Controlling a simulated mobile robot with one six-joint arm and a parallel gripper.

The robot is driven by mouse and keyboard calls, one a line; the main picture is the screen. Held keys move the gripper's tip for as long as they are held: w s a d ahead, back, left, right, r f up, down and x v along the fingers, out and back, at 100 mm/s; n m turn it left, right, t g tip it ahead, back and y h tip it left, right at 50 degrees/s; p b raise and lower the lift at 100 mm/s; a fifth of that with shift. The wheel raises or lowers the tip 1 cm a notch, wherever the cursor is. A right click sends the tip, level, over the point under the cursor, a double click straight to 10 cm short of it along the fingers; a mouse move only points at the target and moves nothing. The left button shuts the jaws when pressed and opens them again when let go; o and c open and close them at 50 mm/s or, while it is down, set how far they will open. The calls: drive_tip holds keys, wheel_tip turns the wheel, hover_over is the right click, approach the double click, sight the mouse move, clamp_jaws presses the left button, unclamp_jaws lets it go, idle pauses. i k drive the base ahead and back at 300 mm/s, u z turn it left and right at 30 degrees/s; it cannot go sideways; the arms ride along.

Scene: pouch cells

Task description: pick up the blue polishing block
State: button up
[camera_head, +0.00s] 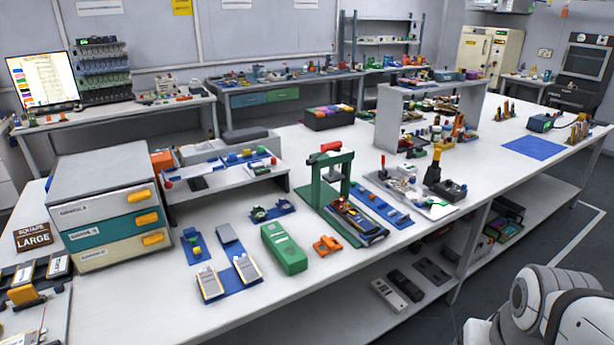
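No object can be picked out with certainty as the blue polishing block. A small blue-grey block (227,233) lies on the workbench near the front middle, by a blue mat (240,282). Part of my white arm shows at the bottom right, beside the bench. My gripper does not show.
The white workbench (330,285) holds a drawer cabinet (105,210) at left, a green press (330,190), a green case (284,248) and an orange clamp (327,245). A raised shelf (396,115) stands behind. The front edge near the middle is mostly clear.

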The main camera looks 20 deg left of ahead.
sight(191, 233)
drive_tip(key=u, duration=1.35)
drive_tip(key=k, duration=0.95)
drive_tip(key=u, duration=0.3)
drive_tip(key=i, duration=0.95)
